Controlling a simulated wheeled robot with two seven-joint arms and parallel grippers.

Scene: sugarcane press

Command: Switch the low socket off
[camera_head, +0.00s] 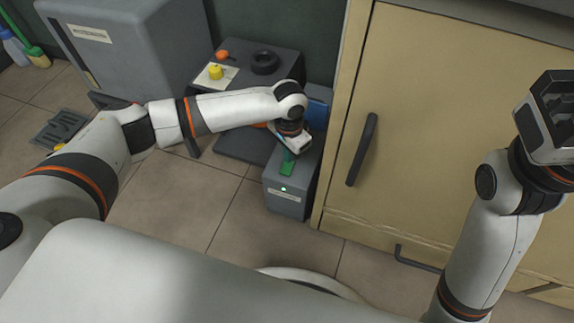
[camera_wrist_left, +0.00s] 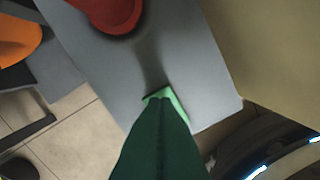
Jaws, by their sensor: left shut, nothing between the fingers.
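The low socket is a grey box (camera_head: 287,202) on the floor beside the cabinet, with a label and a lit green lamp (camera_head: 284,189) on its front. My left gripper (camera_head: 287,168) is over the top of the box, its green fingers shut and empty. In the left wrist view the fingers (camera_wrist_left: 160,100) point down at the grey top (camera_wrist_left: 190,65). A bright green piece (camera_wrist_left: 177,103) shows right behind their tips; I cannot tell if they touch it. A red round part (camera_wrist_left: 115,12) is farther along the top. My right gripper (camera_head: 555,100) is raised at the right, away from the box.
The beige cabinet (camera_head: 440,130) with a dark handle (camera_head: 362,150) stands close to the right of the box. A dark machine with a yellow knob (camera_head: 215,71) and an orange knob (camera_head: 222,54) is behind left. Tiled floor (camera_head: 235,240) is clear in front.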

